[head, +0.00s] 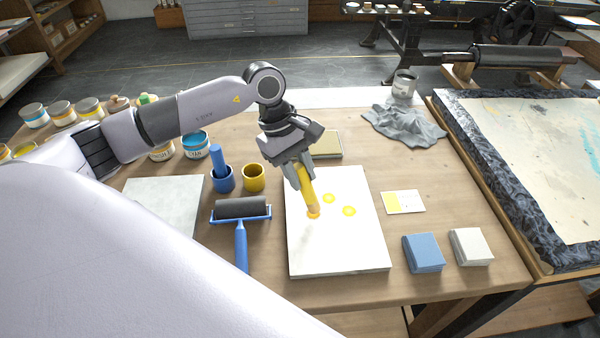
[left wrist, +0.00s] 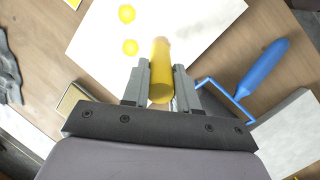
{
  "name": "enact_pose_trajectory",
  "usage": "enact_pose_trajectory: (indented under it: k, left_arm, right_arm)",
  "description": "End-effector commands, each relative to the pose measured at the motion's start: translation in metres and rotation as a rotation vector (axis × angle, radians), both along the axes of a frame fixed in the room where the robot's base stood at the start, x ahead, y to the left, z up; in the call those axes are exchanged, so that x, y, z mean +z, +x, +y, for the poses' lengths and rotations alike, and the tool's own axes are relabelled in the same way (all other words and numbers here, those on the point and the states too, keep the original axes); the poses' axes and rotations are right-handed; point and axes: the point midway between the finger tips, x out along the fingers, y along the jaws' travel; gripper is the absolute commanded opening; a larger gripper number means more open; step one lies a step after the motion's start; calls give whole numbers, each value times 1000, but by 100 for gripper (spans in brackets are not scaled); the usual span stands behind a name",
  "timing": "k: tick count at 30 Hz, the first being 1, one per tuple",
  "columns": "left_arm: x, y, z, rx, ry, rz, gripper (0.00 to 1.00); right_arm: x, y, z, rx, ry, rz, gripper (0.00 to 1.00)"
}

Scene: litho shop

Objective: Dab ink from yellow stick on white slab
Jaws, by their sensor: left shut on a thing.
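My left gripper (head: 299,167) is shut on the yellow stick (head: 309,190) and holds it over the white slab (head: 350,250). The stick is tilted a little, and its lower end is at the slab's upper left part, at an orange-yellow spot (head: 313,214). I cannot tell for sure whether it touches. Two yellow dabs, one (head: 329,198) and another (head: 349,211), lie to the right of the stick. In the left wrist view the stick (left wrist: 160,75) sits between the two fingers (left wrist: 160,85), above the slab (left wrist: 200,20). My right gripper is not in view.
A brayer (head: 241,208) with a blue handle lies left of the slab. A yellow cup (head: 254,178) and a blue cup (head: 222,180) holding a blue stick stand behind it. A card (head: 404,202), blue block (head: 423,253) and white block (head: 471,247) lie to the right.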

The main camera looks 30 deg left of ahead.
Motion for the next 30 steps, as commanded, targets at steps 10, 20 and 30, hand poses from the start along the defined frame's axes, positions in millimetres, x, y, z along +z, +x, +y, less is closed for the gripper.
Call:
enact_pose_trajectory:
  k: [10,20,30]
  left_arm:
    - [32,1,0,1,-2,-3,0]
    - [56,1,0,1,-2,-3,0]
    - [57,0,0,1,-1,-3,0]
  right_arm:
    - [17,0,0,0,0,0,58]
    - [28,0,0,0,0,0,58]
    - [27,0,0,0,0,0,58]
